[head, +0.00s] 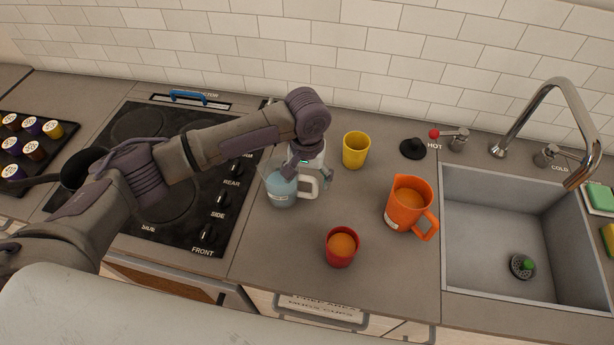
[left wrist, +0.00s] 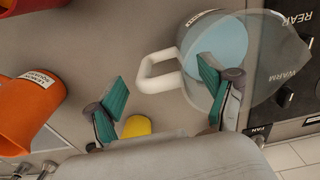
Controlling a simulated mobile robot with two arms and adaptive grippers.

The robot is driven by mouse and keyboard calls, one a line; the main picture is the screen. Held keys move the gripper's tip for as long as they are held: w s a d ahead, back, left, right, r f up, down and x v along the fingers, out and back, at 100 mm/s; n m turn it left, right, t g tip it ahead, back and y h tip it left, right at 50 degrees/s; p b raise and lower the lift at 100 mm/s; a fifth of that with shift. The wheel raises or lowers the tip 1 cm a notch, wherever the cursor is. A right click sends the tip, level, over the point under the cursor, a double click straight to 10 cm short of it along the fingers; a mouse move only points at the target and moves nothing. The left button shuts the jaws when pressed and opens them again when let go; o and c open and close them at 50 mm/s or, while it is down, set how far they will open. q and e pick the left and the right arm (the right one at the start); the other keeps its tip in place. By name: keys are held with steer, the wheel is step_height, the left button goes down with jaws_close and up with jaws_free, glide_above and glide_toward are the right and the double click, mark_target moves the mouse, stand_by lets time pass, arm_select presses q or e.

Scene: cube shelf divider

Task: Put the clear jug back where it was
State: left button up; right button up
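The clear jug (head: 279,190) holds blue liquid and has a white handle (head: 311,187). It stands on the counter just right of the stovetop. It also shows at the top right of the left wrist view (left wrist: 222,45), with its handle (left wrist: 155,72) pointing left. My left gripper (head: 308,173) is over the jug's handle side and partly covers the jug in the head view. In the left wrist view its fingers (left wrist: 163,88) are spread apart, with the handle showing in the gap between them. I cannot tell whether a finger touches the jug. My right gripper is not in view.
A yellow cup (head: 356,150) stands behind and right of the jug. A red cup (head: 341,247) and an orange jug (head: 408,205), both with orange contents, stand to the front right. The sink (head: 500,250) is at right. A pan (head: 82,168) is on the stovetop (head: 165,225).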

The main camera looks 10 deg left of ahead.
arm_select(q)
steer(key=shift+r, duration=0.1)
step_height(320, 180, up, 12)
steer(key=b, duration=0.3)
stand_by(0.3)
stand_by(0.6)
